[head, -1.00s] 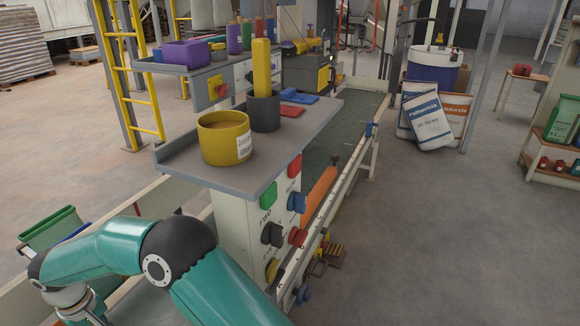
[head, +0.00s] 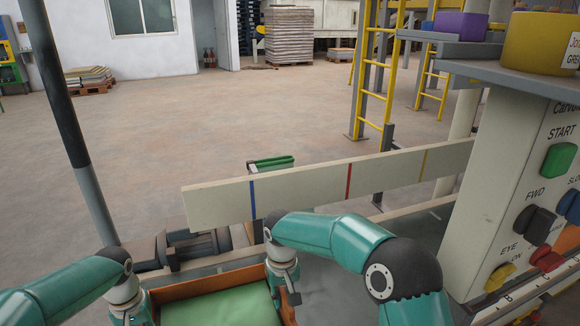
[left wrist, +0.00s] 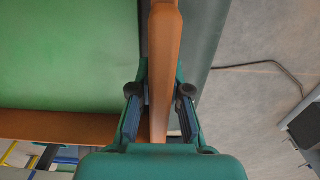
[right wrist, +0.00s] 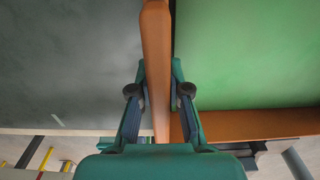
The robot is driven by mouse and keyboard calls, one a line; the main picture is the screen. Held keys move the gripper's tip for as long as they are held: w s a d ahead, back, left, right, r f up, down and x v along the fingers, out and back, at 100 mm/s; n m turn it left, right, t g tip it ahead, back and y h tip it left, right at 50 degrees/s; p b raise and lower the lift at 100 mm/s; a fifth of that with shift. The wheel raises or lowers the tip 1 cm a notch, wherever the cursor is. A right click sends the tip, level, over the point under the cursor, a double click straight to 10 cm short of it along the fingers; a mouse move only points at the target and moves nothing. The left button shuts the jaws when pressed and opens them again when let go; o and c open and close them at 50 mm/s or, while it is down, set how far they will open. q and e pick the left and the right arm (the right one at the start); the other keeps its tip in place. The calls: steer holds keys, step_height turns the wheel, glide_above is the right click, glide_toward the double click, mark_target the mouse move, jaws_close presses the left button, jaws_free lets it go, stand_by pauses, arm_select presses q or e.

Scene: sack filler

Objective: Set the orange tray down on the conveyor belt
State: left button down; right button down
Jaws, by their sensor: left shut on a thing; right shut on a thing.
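The orange tray (head: 205,281) is at the bottom of the head view, with a flat green thing (head: 225,308) inside it. My left gripper (left wrist: 158,95) is shut on one tray wall (left wrist: 163,45). My right gripper (right wrist: 158,93) is shut on the opposite wall (right wrist: 156,45); in the head view it (head: 289,296) is at the tray's right side. The grey-green conveyor belt (head: 328,288) extends right of the tray and shows beside it in the right wrist view (right wrist: 65,70). The tray's underside is hidden, so I cannot tell whether it touches the belt.
A pale side board (head: 310,188) with blue, red and yellow marks runs behind the belt. The control panel (head: 520,190) with its buttons stands close on the right. A dark grey post (head: 75,130) rises at left. A cable (left wrist: 265,66) lies on the floor.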

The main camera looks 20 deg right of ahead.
arm_select(q)
steer(key=shift+f, duration=0.1)
arm_select(e)
steer(key=shift+f, duration=0.1)
stand_by(0.3)
